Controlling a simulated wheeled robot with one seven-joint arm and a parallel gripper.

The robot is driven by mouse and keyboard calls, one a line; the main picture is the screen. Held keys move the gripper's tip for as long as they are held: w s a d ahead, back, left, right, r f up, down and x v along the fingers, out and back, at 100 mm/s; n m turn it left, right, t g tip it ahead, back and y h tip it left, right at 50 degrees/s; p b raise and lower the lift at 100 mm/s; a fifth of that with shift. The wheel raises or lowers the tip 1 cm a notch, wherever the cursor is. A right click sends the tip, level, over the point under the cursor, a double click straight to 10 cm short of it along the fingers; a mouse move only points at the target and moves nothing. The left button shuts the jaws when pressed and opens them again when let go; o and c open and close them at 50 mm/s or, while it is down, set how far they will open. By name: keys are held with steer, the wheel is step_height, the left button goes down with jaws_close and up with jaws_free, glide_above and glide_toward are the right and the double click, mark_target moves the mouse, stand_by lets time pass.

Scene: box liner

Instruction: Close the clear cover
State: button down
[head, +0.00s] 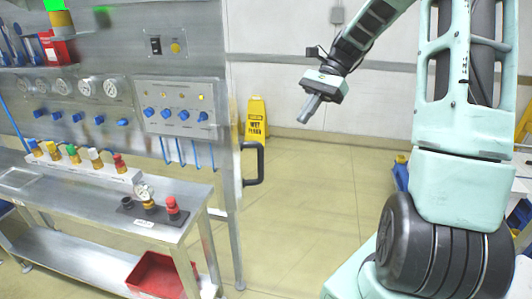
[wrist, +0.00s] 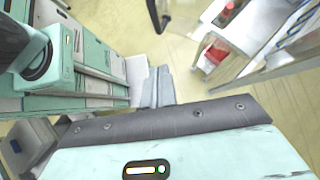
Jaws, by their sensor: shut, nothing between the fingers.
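The clear cover (head: 232,130) appears as a tall transparent panel at the right end of the steel control station. I see it nearly edge-on, and its exact outline is hard to make out. Its black handle (head: 258,163) sticks out to the right; what looks like the same handle shows at the top of the wrist view (wrist: 157,15). My gripper (head: 308,111) is shut and empty, in the air to the right of the handle and apart from it. In the wrist view, its fingers (wrist: 158,88) are together and touch nothing.
The station has gauges, blue knobs and a steel bench (head: 150,215) with red knobs. A red bin (head: 158,274) sits on the lower shelf. A yellow wet floor sign (head: 256,120) stands by the back wall. The floor (head: 300,200) right of the station is clear.

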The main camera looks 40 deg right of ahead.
mark_target(263, 167)
steer(key=a+r+p+x, duration=0.2)
steer(key=p+x, duration=0.2)
steer(key=x, duration=0.8)
steer(key=shift+a+f, duration=0.25)
